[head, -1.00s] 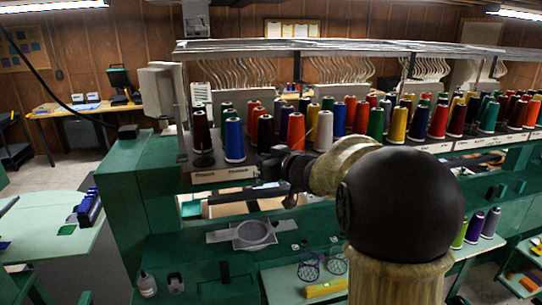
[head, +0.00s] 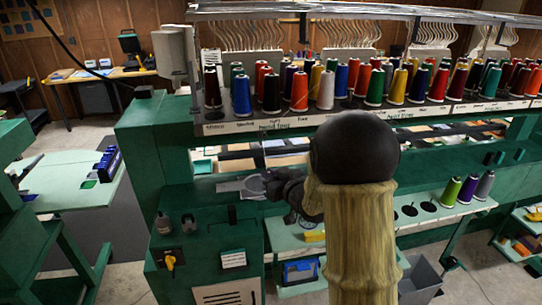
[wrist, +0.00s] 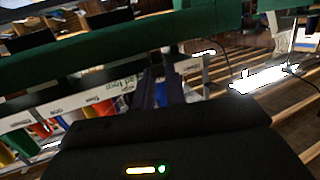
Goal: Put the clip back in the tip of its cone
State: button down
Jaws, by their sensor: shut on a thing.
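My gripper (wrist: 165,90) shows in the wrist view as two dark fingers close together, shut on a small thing. I take it for the clip, but it is too dark to make out. In the head view my gripper (head: 268,184) is partly behind my arm, beside the grey hoop on the green machine and below the front row of cones. Coloured thread cones, such as a blue cone (head: 241,96) and an orange cone (head: 299,92), stand upright on the rack. Which cone is the clip's own, I cannot tell.
A labelled white strip (head: 265,124) runs along the rack's front edge. A grey hoop (head: 240,185) sits on the green machine (head: 160,150). A lower shelf (head: 400,222) holds several cones at its right. A grey bin (head: 420,280) stands on the floor.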

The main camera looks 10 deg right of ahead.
jog(key=s+f+m+h, duration=0.1)
jog(key=s+f+h, duration=0.1)
jog(key=f, duration=1.4)
jog(key=s+d+f+m+h, duration=0.1)
jog(key=s+f+m+h, duration=0.1)
jog(key=f, duration=1.3)
jog(key=shift+s+f+m+t+h, duration=0.3)
jog(key=shift+s+f+t+h, duration=0.1)
jog(key=shift+s, duration=0.4)
